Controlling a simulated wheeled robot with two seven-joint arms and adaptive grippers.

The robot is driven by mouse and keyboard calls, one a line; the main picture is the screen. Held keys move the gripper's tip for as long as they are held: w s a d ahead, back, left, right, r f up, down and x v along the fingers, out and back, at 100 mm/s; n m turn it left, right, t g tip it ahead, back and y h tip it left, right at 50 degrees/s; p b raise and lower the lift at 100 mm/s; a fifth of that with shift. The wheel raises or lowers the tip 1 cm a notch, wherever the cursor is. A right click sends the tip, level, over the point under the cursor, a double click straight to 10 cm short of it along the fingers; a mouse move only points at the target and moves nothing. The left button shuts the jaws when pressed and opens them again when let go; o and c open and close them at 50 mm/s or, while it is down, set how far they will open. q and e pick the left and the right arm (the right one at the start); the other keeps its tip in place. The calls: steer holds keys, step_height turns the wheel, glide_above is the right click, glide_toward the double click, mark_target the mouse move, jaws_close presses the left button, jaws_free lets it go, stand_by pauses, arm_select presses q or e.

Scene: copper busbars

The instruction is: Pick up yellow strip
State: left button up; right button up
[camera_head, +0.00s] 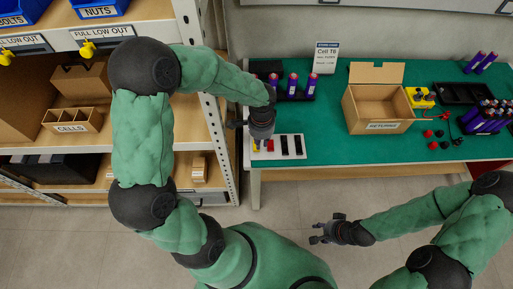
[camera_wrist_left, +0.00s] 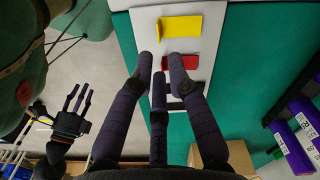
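The yellow strip (camera_wrist_left: 180,29) lies on a white tray (camera_wrist_left: 145,22) in the left wrist view, with one end bent up. In the head view it is mostly hidden by my left gripper (camera_head: 257,145). My left gripper (camera_wrist_left: 160,66) is above the tray, its fingers apart and empty. In the left wrist view its fingertips are nearest the red strip (camera_wrist_left: 182,62), short of the yellow one. A black strip (camera_wrist_left: 174,104) shows partly behind the fingers. My right gripper (camera_head: 325,231) hangs in front of the table, fingers spread and empty.
The tray sits at the left end of the green table (camera_head: 340,145), beside a shelf rack (camera_head: 215,140). Behind it stands a holder of purple cells (camera_head: 293,86). An open cardboard box (camera_head: 380,108) stands to the right. Table surface between tray and box is clear.

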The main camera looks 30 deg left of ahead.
arm_select(q)
steer(key=f+b, duration=0.1)
steer(key=f, duration=0.2)
steer(key=f+b, duration=0.1)
steer(key=f, duration=0.1)
steer(key=shift+s+a+b, duration=0.1)
steer(key=shift+a+b, duration=0.15)
steer(key=shift+b, duration=0.05)
steer(key=shift+r, duration=0.1)
jaws_close()
